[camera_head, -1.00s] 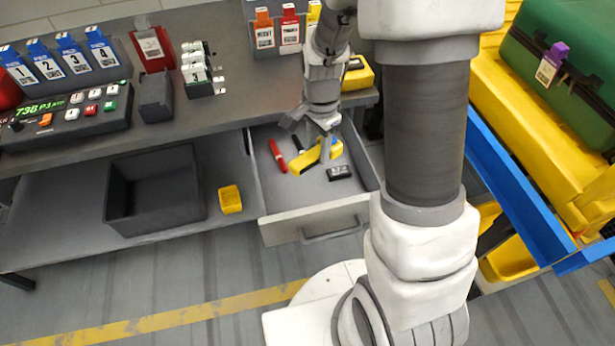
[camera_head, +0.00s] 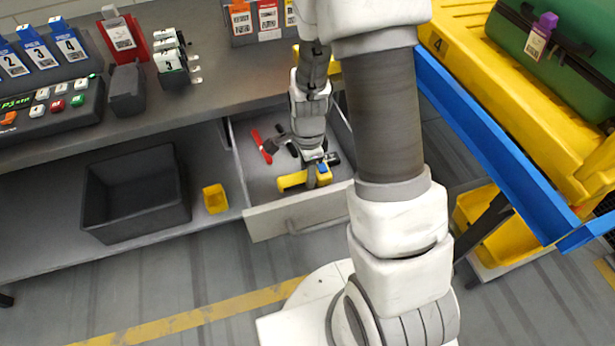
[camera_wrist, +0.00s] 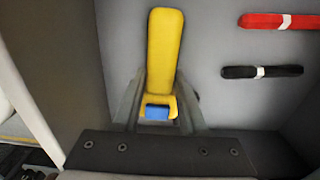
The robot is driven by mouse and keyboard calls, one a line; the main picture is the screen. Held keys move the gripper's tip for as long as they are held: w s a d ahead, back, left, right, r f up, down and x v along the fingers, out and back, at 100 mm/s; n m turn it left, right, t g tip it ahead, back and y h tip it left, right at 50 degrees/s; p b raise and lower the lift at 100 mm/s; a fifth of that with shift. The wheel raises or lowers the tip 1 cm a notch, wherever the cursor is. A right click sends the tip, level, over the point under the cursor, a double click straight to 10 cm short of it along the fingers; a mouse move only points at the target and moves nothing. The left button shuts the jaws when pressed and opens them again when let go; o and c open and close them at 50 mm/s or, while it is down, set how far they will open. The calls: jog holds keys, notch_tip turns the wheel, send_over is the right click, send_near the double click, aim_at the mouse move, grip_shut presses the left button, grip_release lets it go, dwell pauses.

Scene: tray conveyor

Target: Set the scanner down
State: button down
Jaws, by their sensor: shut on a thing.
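The scanner (camera_head: 292,181) is yellow with a blue part at one end. My gripper (camera_head: 313,176) is shut on it near the blue end, over the open drawer (camera_head: 290,217), close to the drawer's front panel. In the wrist view the scanner (camera_wrist: 164,55) points away from my gripper (camera_wrist: 158,110), its blue end between the fingers. I cannot tell whether the scanner touches the drawer floor.
A red marker (camera_head: 262,146) and a black marker (camera_head: 291,149) lie in the drawer, with a small black object (camera_head: 332,159) on the right. A dark bin (camera_head: 135,195) and a yellow cup (camera_head: 215,199) stand on the shelf to the left.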

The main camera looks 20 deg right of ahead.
jog(key=shift+f, duration=0.8)
jog(key=shift+f, duration=0.15)
jog(key=shift+c, duration=2.2)
grip_release()
jog(key=s+a+r+n+t+p, duration=0.15)
jog(key=r+n, duration=0.25)
jog(key=r, duration=0.9)
jog(key=s+r+n+t+p, duration=0.1)
jog(key=s+r+n+p, duration=0.2)
jog(key=r, duration=1)
jog(key=s+r+n+t+b, duration=0.1)
jog(key=s+r+n+t, duration=0.2)
jog(key=s+r+n, duration=0.5)
jog(key=s+n, duration=0.1)
jog(key=n, duration=0.2)
jog(key=shift+s+r, duration=0.25)
jog(key=shift+r, duration=0.05)
